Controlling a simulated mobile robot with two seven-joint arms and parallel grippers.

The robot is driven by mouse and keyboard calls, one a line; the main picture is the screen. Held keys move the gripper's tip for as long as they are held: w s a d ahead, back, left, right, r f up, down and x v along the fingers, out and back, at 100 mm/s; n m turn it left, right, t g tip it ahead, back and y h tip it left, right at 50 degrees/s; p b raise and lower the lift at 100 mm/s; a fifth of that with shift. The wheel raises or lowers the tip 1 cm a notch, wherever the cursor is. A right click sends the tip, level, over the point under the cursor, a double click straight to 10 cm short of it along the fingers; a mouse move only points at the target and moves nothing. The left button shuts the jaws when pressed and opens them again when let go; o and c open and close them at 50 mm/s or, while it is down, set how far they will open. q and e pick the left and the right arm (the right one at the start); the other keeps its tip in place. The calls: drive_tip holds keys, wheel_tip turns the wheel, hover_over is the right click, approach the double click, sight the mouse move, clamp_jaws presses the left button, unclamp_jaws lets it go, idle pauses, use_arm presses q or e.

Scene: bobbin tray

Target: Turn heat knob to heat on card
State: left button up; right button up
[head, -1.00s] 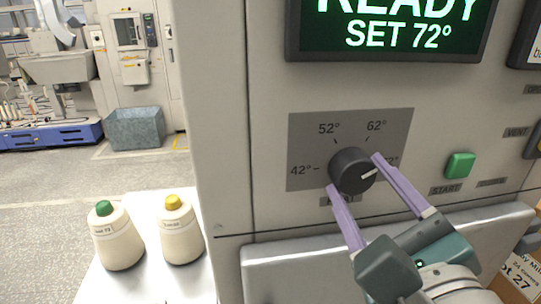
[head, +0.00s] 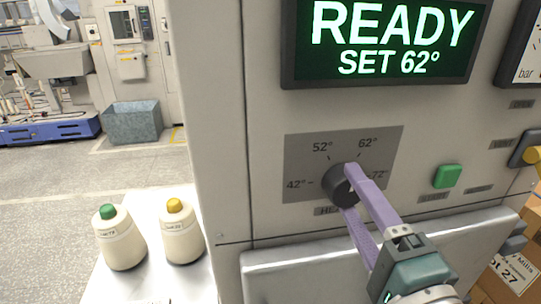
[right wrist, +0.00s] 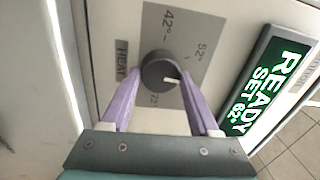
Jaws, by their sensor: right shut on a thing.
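The black heat knob (head: 338,187) sits on a grey dial plate (head: 300,165) marked 42°, 52°, 62° and 72°. The fingers hide the pointer in the head view. The green display (head: 390,40) reads READY, SET 62°. My left gripper is out of view.
A green START button (head: 447,176) is right of the dial. A ledge-like panel (head: 290,268) juts out below.

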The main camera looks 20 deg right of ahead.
drive_tip(key=n+p, duration=0.2)
drive_tip(key=n, duration=0.3)
drive_tip(key=shift+r+y, duration=0.15)
drive_tip(key=shift+y, duration=0.15)
drive_tip(key=shift+n+p, duration=0.35)
drive_tip(key=shift+n, duration=1.05)
drive_tip(key=o, duration=1.4)
